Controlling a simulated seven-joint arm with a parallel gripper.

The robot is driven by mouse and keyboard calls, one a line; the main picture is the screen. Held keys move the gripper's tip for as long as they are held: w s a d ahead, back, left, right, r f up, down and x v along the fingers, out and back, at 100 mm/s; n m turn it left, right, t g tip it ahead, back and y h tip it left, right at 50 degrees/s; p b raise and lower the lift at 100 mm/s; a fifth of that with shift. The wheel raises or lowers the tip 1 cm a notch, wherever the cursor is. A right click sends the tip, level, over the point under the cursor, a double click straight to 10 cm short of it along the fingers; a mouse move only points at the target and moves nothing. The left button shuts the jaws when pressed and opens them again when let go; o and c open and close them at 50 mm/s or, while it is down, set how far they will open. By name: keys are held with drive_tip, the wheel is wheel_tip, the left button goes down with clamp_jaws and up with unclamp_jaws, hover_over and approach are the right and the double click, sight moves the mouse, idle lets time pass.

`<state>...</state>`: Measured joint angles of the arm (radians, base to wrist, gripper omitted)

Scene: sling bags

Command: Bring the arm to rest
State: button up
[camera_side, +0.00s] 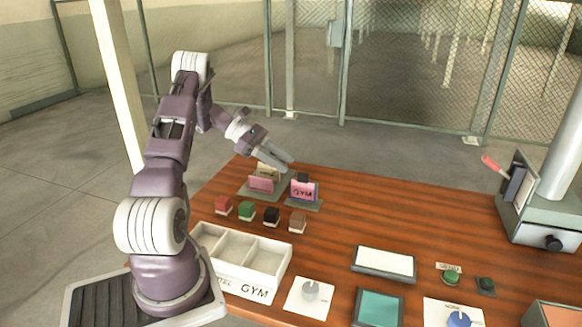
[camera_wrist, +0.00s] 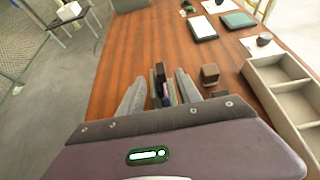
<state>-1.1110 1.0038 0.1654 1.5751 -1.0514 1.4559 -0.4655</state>
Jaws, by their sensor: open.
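My gripper (camera_side: 286,163) is raised over the far left part of the wooden table, at the end of my bent arm. In the wrist view my gripper (camera_wrist: 158,78) has its two grey fingers apart, and I see nothing held between them. Below it, a pink GYM piece (camera_side: 304,191) stands on a grey base, with a dark block behind it. Left of it, another pink piece (camera_side: 261,184) stands on a second base, with a tan piece behind it. In the side view the fingertips look close above these pieces; the exact gap is unclear.
Red (camera_side: 223,206), green (camera_side: 247,211), black (camera_side: 271,217) and brown (camera_side: 297,222) blocks stand in a row. A compartmented tray (camera_side: 279,278) is in front. A white-topped panel (camera_side: 384,262) and teal panel (camera_side: 378,307) lie right. A red-levered machine (camera_side: 540,225) stands far right.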

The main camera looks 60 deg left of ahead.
drive_tip(key=s+d+r+m+g+y, duration=0.1)
drive_tip(key=d+r+m+g, duration=0.1)
drive_tip(key=d+r+m, duration=0.45)
drive_tip(key=d+r+m+g+y, duration=0.1)
drive_tip(key=d+r+m+g, duration=0.15)
drive_tip(key=d, duration=0.65)
drive_tip(key=s+d+r+m+g, duration=0.1)
drive_tip(key=d+r+m+g, duration=0.15)
drive_tip(key=d+r, duration=0.45)
drive_tip(key=s+d+m+t+y, duration=0.2)
drive_tip(key=s+d+m, duration=0.4)
drive_tip(key=s, duration=0.3)
drive_tip(key=s+d+m+t+y, duration=0.2)
drive_tip(key=s+d+m+y, duration=0.2)
drive_tip(key=s+m, duration=0.4)
drive_tip(key=shift+s+d+r+m+y, duration=0.2)
drive_tip(key=shift+s+d+m+y, duration=0.15)
drive_tip(key=shift+d+m, duration=0.5)
drive_tip(key=shift+o, duration=0.2)
